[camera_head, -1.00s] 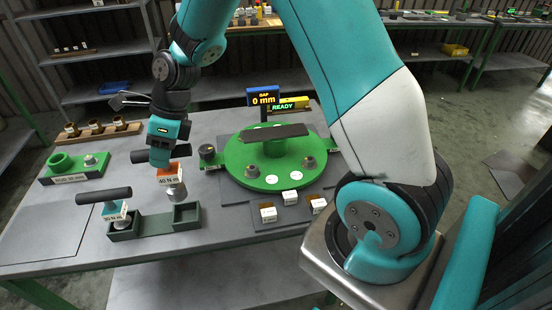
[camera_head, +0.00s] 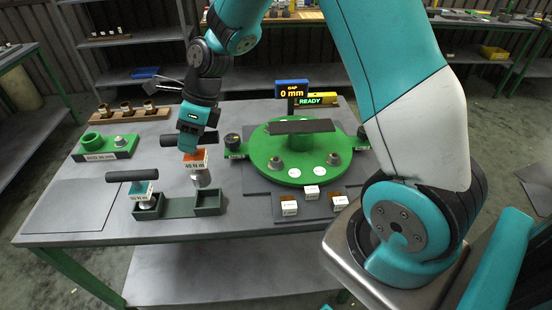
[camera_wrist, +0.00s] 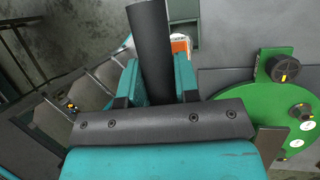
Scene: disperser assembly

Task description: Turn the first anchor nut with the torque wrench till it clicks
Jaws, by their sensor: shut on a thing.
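My gripper (camera_head: 190,148) is shut on the 40 N m torque wrench, which has an orange block (camera_head: 196,157), a dark handle (camera_head: 172,140) and a pale metal socket (camera_head: 202,178) pointing down. The wrench is above the table, just behind the empty right compartment of the dark green holder (camera_head: 180,209). In the wrist view, the handle (camera_wrist: 150,45) passes between the fingers. A green round fixture (camera_head: 258,158) is to the right, apart from the wrench. Dark nut-like knobs show on it, one on its left tab (camera_head: 232,139). I cannot tell which is the first anchor nut.
A teal 30 N m wrench (camera_head: 140,188) stands in the holder's left compartment. A display (camera_head: 291,90) reads 0 mm, with READY (camera_head: 316,99) beside it. Small labelled blocks (camera_head: 312,192) lie in front of the fixture. A dark bar (camera_head: 300,127) tops its centre.

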